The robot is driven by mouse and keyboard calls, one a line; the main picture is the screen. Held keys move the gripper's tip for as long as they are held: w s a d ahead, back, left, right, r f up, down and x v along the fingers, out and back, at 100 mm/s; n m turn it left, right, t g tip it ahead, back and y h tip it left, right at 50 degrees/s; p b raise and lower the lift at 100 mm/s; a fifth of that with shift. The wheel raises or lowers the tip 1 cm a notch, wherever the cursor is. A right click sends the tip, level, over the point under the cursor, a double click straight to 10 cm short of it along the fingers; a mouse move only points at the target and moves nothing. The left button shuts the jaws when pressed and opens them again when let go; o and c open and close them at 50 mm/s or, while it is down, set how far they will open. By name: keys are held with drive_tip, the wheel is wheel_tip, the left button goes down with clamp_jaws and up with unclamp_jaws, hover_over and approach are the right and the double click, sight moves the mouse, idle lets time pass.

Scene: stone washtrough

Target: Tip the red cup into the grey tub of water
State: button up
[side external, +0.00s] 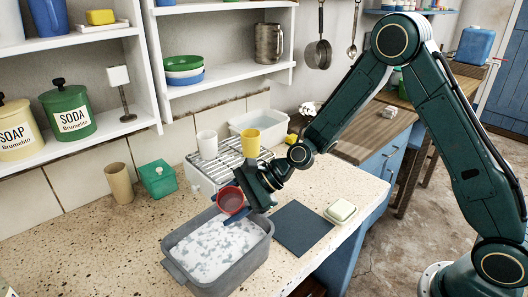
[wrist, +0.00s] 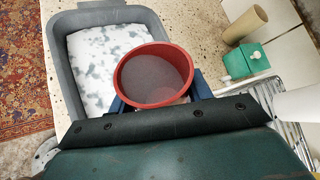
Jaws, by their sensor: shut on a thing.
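The red cup (side external: 231,200) is held in my gripper (side external: 243,205) above the right back edge of the grey tub. In the wrist view the red cup (wrist: 153,76) shows its open mouth, with something greyish inside; I cannot tell what it is. The blue fingers of my gripper (wrist: 158,103) sit on both sides of it, partly hidden. The grey tub (side external: 180,273) stands on the speckled counter, filled with water under white foam. In the wrist view the grey tub (wrist: 64,62) lies below and left of the cup. The cup looks tilted toward the side camera.
A drying rack (side external: 197,170) with a white cup (side external: 207,143) and a yellow cup (side external: 251,141) stands behind my gripper. A dark mat (side external: 302,229) and a soap dish (side external: 341,212) lie right of the tub. A green box (side external: 158,178) and a tan cup (side external: 120,183) stand back left.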

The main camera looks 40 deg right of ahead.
idle(0.7)
drive_tip(key=shift+s+n+t+h, duration=0.1)
drive_tip(key=shift+n+t+h, duration=0.3)
drive_tip(key=shift+n+h, duration=0.15)
drive_tip(key=shift+a+h, duration=0.15)
drive_tip(key=shift+h, duration=0.1)
idle(0.7)
drive_tip(key=shift+s+f+n+t+h, duration=0.15)
drive_tip(key=shift+n+t+h, duration=0.15)
drive_tip(key=shift+n+t, duration=0.25)
drive_tip(key=shift+a, duration=0.1)
idle(0.8)
drive_tip(key=shift+t+h, duration=0.25)
drive_tip(key=shift+h, duration=0.05)
drive_tip(key=shift+s+n, duration=0.1)
drive_tip(key=shift+n, duration=0.2)
drive_tip(key=shift+a+f+t+h, duration=0.1)
drive_tip(key=shift+t+h, duration=0.2)
drive_tip(key=shift+t, duration=0.1)
idle(0.5)
drive_tip(key=shift+f+n+t+h, duration=0.15)
drive_tip(key=shift+n+t+h, duration=0.15)
drive_tip(key=shift+n, duration=0.3)
